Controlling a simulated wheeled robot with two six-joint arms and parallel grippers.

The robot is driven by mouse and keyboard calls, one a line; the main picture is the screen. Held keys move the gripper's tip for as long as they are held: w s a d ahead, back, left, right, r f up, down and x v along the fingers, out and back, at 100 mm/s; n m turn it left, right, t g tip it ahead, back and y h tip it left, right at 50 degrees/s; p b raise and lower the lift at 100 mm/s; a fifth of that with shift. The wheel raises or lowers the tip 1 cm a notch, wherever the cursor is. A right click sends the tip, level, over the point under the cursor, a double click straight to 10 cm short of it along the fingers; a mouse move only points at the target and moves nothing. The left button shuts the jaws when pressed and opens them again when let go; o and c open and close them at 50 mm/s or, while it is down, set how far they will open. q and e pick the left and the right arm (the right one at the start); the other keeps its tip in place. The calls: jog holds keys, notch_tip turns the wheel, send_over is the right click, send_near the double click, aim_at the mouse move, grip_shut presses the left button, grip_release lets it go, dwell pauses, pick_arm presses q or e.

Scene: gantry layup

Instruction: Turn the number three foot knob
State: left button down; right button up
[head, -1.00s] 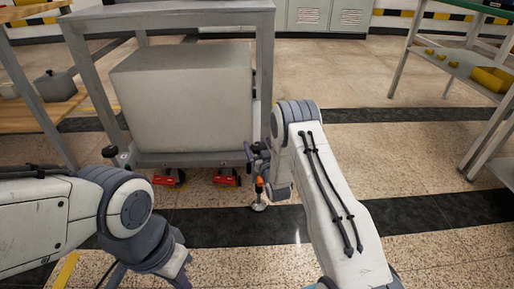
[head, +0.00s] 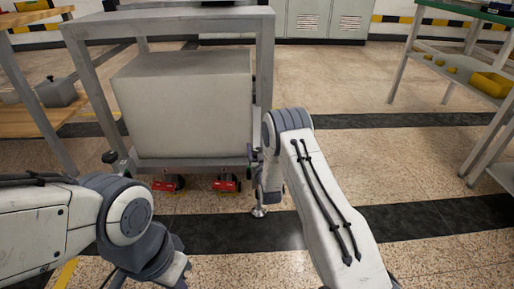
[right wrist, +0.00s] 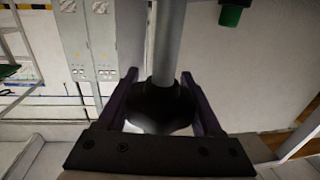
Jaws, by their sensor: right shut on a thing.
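A grey steel frame table (head: 185,22) stands ahead, with a foot pad (head: 259,211) under its near right leg. In the right wrist view a round black knob (right wrist: 160,105) sits on a grey post (right wrist: 168,45). My right gripper (right wrist: 165,85) has its two fingers on either side of this knob and is shut on it. In the head view my right gripper (head: 258,180) is at the near right leg, just above the foot pad, partly hidden by my arm. No number shows on the knob. My left gripper is not visible; only its arm shows.
A large grey box (head: 185,105) fills the table's lower shelf. Two red items (head: 227,184) are on the floor beneath it. A wooden bench with a grey container (head: 57,88) is at left. A shelf with a yellow bin (head: 492,80) is at right. Floor between is clear.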

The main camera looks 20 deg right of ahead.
jog(key=m+h, duration=0.1)
jog(key=h, duration=0.1)
jog(key=m+g+h, duration=0.1)
jog(key=h, duration=0.1)
jog(key=shift+d+m+p, duration=0.25)
jog(key=shift+m+p, duration=0.05)
jog(key=shift+p, duration=0.05)
jog(key=shift+s+d+m+g+h, duration=0.1)
jog(key=shift+d+m+g+h, duration=0.1)
jog(key=shift+m+g+h, duration=0.3)
jog(key=shift+s+d+m+g+h, duration=0.1)
jog(key=shift+d+m+g+h, duration=0.1)
jog(key=shift+m+h, duration=0.35)
jog(key=o, duration=1.4)
jog(key=p+v, duration=0.5)
jog(key=v, duration=0.5)
jog(key=shift+s+a+f, duration=0.15)
jog(key=shift+s+a, duration=0.05)
